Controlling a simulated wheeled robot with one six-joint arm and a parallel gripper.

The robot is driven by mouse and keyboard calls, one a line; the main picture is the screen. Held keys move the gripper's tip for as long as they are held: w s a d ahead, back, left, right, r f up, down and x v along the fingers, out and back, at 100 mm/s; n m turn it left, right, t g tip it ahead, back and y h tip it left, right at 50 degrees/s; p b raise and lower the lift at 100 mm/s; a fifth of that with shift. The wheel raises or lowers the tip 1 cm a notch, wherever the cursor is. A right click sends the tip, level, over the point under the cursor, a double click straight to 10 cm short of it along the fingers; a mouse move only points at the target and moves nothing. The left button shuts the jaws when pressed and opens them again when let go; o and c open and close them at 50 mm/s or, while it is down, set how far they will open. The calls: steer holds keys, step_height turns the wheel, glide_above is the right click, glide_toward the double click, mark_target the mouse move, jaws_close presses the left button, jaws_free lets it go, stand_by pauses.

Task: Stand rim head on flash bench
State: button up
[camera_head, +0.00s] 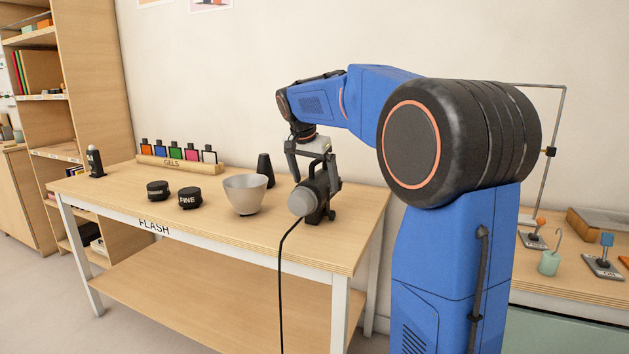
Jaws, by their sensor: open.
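The flash bench (230,237) is a pale wooden table with FLASH on its front edge. A dark flash head with a light grey round front (302,201), which I take as the rim head, is at the bench's right end. It appears to stand upright on a small black foot on the top. A black cable hangs from it over the front edge. My gripper (313,176) is open, pointing down at the head's upper part, with its fingers apart about the body. Whether they touch it cannot be told.
A grey bowl-shaped reflector (245,193), a black cone (265,169) and two black round pieces (158,190) (189,198) stand left of the head. A gels rack (180,163) is at the back, a small black device (95,162) far left. The front left top is clear.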

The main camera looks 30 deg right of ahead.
steer(key=v, duration=1.2)
steer(key=shift+s, duration=0.1)
steer(key=s+a+f+n+y, duration=0.1)
steer(key=s+a+f+n, duration=0.2)
steer(key=s+f, duration=0.7)
steer(key=s+a+f+n+t+y, duration=0.1)
steer(key=s+a+f+n, duration=0.3)
steer(key=s+f, duration=0.5)
steer(key=s+a+f+n+t+y, duration=0.1)
steer(key=s+a+f+n, duration=0.3)
steer(key=s+f, duration=0.6)
steer(key=s+n, duration=0.1)
steer(key=s, duration=0.6)
steer(key=shift+f+y, duration=0.3)
steer(key=shift+y, duration=0.1)
